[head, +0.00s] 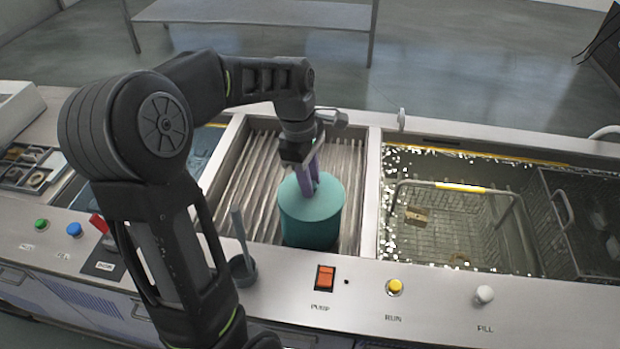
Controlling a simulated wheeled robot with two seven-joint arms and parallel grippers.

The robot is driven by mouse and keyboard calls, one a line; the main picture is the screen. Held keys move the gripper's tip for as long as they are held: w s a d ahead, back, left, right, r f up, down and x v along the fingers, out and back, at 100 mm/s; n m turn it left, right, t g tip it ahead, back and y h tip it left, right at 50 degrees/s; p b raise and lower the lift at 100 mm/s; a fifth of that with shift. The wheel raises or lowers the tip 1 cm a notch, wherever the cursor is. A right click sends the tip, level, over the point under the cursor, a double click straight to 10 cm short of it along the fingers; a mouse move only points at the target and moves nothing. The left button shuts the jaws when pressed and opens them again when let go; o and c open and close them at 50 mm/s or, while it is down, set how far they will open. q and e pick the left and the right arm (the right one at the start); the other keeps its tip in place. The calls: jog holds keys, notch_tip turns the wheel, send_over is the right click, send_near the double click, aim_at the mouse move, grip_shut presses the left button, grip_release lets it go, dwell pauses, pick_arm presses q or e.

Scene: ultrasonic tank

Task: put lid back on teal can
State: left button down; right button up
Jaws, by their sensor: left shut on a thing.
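The teal can (311,232) stands upright on the ribbed drain rack in the middle bay of the bench. Its round top (329,194) is the same teal, and I cannot make out a seam between lid and can. My left gripper (312,192) comes down from above with its purple fingers at the middle of that top. It is shut on the lid; the fingers hide the part they grip. Whether the lid is fully seated cannot be told. My right gripper is not in view.
Right of the rack is a water-filled tank (430,165) with a wire basket (440,232) in it. A small cup with a grey rod (243,266) stands at the front left. Buttons and an orange pump switch (325,278) line the front edge.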

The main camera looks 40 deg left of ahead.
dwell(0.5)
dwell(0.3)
pick_arm(q)
jog(key=c, duration=1.1)
grip_release()
jog(key=shift+o, duration=0.5)
jog(key=o, duration=0.4)
jog(key=shift+r+p, duration=3.2)
jog(key=shift+r, duration=0.35)
